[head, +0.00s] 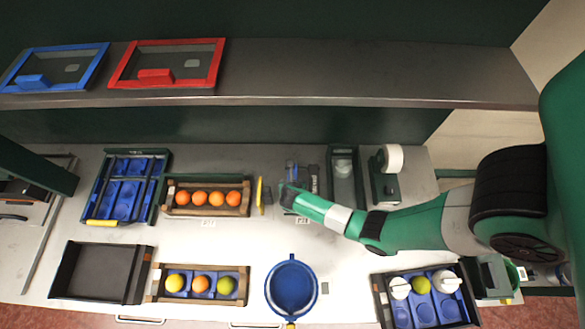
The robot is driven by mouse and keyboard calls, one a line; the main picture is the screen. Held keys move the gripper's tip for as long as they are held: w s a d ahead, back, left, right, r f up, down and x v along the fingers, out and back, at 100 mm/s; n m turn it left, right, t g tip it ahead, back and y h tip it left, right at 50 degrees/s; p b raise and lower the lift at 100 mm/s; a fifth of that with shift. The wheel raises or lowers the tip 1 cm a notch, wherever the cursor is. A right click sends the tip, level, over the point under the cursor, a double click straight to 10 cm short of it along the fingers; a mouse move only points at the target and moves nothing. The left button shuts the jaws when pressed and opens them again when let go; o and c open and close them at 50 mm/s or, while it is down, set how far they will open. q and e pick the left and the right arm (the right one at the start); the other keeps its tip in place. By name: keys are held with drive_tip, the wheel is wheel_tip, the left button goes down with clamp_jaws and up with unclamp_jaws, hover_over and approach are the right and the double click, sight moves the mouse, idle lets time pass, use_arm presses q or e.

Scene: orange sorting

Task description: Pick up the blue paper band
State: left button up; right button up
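A small blue upright piece (291,168), possibly the blue paper band, stands at the back of the white table, right of a crate of oranges. It is too small to make out clearly. My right arm reaches in from the right, and its gripper (287,191) is just in front of this blue piece. The fingers are small and partly hidden by the arm, so I cannot tell whether they are open, shut or touching it. My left gripper is not in view.
Dark upright pieces (314,180) and a grey bin (344,180) stand right of the gripper. A yellow-edged piece (260,192) and the orange crate (176,209) are left. A blue bowl (269,290) stands in front. The table centre is clear.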

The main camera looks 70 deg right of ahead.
clamp_jaws()
idle(0.3)
drive_tip(key=shift+r, duration=0.1)
